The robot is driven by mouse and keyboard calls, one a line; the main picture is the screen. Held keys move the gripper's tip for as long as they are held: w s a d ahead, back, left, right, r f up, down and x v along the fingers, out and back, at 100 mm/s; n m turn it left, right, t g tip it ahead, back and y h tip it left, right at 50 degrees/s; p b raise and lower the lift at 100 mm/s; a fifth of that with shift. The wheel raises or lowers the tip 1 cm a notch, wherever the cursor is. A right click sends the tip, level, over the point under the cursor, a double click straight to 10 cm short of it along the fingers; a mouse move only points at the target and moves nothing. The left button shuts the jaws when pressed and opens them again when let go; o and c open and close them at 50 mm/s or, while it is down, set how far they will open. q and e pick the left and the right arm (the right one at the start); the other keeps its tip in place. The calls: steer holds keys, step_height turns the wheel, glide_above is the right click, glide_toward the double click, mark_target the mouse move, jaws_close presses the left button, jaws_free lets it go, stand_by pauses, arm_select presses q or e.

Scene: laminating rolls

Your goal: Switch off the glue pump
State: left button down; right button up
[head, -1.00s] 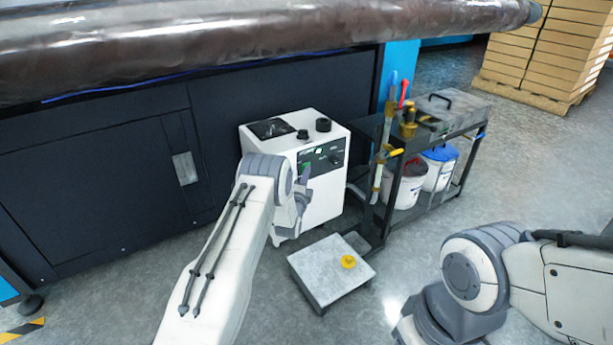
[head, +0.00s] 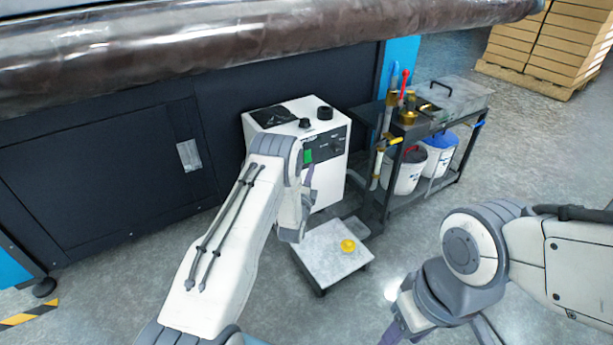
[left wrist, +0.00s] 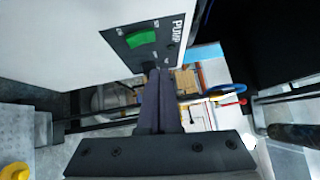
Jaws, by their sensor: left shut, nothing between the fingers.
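The glue pump (head: 330,180) is a white floor-standing box with a black front panel (head: 330,143). A green switch (head: 308,156) sits at the panel's left; it also shows in the left wrist view (left wrist: 142,39), on the panel marked PUMP. Whether the switch is on or off I cannot tell. My left gripper (head: 311,178) is shut and empty in front of the pump, below the switch. In the left wrist view its fingertips (left wrist: 160,76) show at the panel's lower edge; contact is unclear. Part of my right gripper (head: 392,334) shows at the bottom edge.
A low grey platform (head: 325,262) with a yellow knob-like piece (head: 348,245) stands before the pump. A black cart (head: 408,150) with tools and white buckets (head: 405,172) stands to the right. A large wrapped roll (head: 250,45) spans above. Open floor lies at right.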

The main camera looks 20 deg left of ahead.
arm_select(q)
steer(key=s, duration=0.2)
steer(key=s+p, duration=0.1)
steer(key=s+d, duration=0.1)
steer(key=s, duration=0.1)
steer(key=shift+s+r, duration=0.25)
steer(key=shift+s, duration=0.05)
